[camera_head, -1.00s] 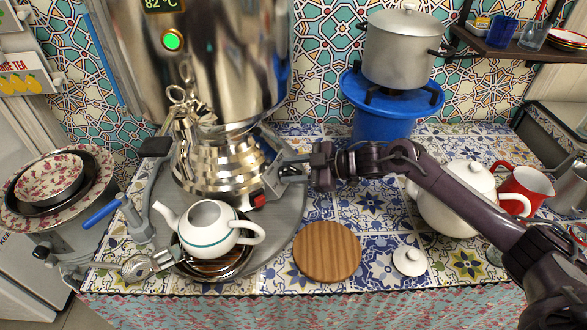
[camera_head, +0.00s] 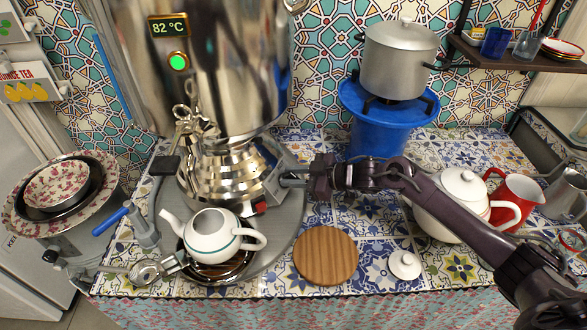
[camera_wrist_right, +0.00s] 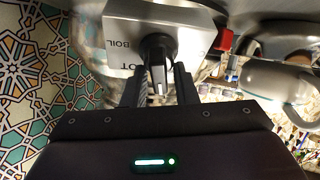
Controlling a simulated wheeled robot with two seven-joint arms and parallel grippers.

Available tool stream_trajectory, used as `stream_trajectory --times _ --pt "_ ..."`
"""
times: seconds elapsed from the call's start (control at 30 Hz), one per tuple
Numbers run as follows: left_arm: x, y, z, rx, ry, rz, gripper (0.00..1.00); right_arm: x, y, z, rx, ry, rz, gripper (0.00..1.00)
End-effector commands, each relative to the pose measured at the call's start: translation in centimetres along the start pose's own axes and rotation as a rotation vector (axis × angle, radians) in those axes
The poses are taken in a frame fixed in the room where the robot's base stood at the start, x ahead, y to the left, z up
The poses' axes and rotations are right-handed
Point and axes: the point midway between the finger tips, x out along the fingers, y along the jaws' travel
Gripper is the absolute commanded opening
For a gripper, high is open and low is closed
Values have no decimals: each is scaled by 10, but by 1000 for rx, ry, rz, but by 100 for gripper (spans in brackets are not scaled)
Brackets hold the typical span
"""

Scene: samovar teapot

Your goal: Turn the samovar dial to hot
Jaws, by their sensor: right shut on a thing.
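The polished samovar (camera_head: 235,85) stands at the back left, with a display reading 82 °C and a lit green light. Its small grey control box (camera_head: 277,183) is low on its right side. In the right wrist view the box (camera_wrist_right: 120,28) carries the word BOIL and a partly hidden label ending in "OT". The black dial (camera_wrist_right: 157,46) sticks out from it. My right gripper (camera_head: 292,180) is at the box, its two fingers (camera_wrist_right: 159,80) shut around the dial. I cannot tell exactly which label the dial points to. My left gripper is not in view.
A white teapot (camera_head: 211,235) sits in front of the samovar. A wooden board (camera_head: 326,255) and a white lid (camera_head: 405,265) lie at the counter's front. A larger white teapot (camera_head: 440,212) and red jug (camera_head: 517,188) stand behind my right arm. A blue-handled fitting (camera_head: 113,221) is at left.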

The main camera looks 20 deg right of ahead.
Motion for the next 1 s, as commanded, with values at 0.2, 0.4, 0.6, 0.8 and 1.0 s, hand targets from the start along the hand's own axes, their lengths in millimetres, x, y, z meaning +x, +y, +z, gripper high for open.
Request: stream_trajectory --times 0.2,0.4,0.6,0.8,1.0 --pt "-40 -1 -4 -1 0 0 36 -2 1 -6 202 -1 68 3" --pt "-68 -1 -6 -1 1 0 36 -2 2 -6 377 0 131 3" --pt "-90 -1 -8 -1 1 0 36 -2 3 -3 530 -1 186 3" --pt "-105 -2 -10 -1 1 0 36 -2 4 -1 642 -2 225 3" --pt "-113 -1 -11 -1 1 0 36 -1 4 0 709 -1 250 3"
